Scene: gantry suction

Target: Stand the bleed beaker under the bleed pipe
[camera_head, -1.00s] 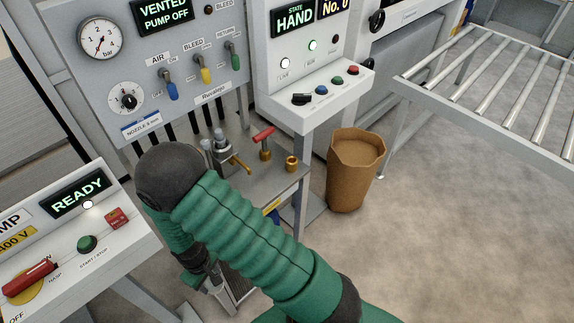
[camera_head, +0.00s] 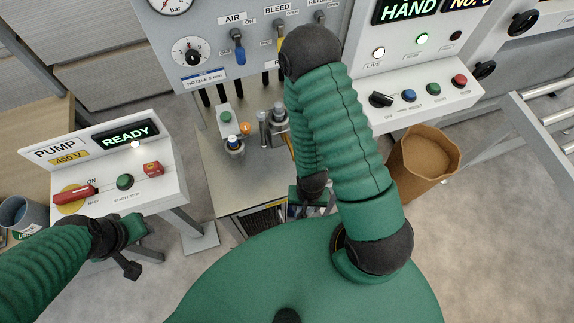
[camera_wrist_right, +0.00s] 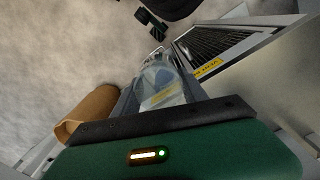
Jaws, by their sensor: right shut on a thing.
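A clear beaker (camera_wrist_right: 158,82) with a yellowish mark on its side sits between the fingers of my right gripper (camera_wrist_right: 160,75) in the right wrist view. That gripper is shut on it. In the head view my right forearm hangs down in front of the small metal bench (camera_head: 225,178), and the beaker cannot be made out there. A thin brass pipe (camera_head: 290,146) by the metal valve fittings is mostly hidden by my right arm. My left gripper (camera_head: 130,258) is at the lower left, below the pump box, and its fingers are too unclear to judge.
The pump box (camera_head: 165,185) with a red handle stands at the left. A blue-topped fitting (camera_head: 233,145) stands on the bench. A brown bin (camera_head: 424,160) is on the floor at the right, near a roller conveyor (camera_head: 550,140). A grille (camera_wrist_right: 205,45) lies near the beaker.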

